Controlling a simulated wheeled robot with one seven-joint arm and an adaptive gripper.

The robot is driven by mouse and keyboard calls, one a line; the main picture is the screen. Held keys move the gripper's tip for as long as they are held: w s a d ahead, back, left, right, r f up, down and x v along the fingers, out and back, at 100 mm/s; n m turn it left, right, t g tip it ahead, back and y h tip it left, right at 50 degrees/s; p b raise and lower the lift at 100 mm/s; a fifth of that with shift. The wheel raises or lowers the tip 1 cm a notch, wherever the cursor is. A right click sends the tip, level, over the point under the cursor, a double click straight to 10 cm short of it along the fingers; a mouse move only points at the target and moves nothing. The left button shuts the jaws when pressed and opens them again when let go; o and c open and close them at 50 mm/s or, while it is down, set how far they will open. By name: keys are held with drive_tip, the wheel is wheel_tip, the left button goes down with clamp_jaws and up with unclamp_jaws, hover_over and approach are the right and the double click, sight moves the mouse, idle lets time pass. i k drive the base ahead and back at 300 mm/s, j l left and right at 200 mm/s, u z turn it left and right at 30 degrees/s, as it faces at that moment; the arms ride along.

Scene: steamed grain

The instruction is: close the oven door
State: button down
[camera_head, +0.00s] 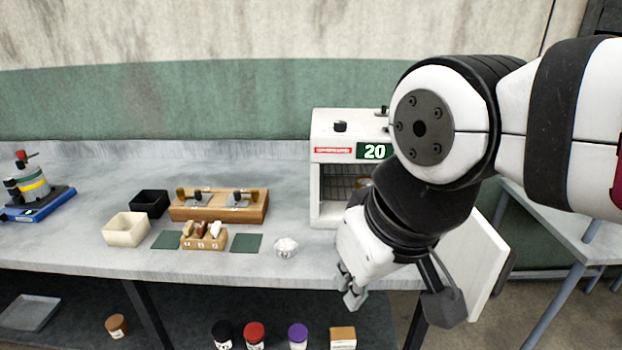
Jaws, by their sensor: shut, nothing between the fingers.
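The white oven (328,131) stands at the back right of the grey bench, with a green display reading 20. Its front is open, and a wire rack and a brownish item show inside. The oven door (485,262) is a white panel standing open at the right, beyond the bench's front edge. My arm hides its hinge side and part of the oven. My gripper (350,293) is shut and empty, pointing down in front of the oven, to the left of the door. I cannot tell whether any part of my arm touches the door.
A small white bowl (286,247) sits left of my gripper. Further left are a wooden block with small items (204,238), a wooden stand (219,206), a cream box (126,229) and a black box (150,203). Several jars stand on the shelf below. Another table (570,226) is at right.

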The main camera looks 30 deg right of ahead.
sight(473, 254)
drive_tip(key=k+l, duration=0.15)
drive_tip(key=l, duration=0.25)
drive_tip(key=k+l, duration=0.15)
drive_tip(key=l, duration=0.25)
drive_tip(key=k+l, duration=0.15)
drive_tip(key=l, duration=0.25)
drive_tip(key=k+l, duration=0.2)
drive_tip(key=l, duration=0.15)
drive_tip(key=k+l, duration=0.15)
drive_tip(key=l, duration=0.25)
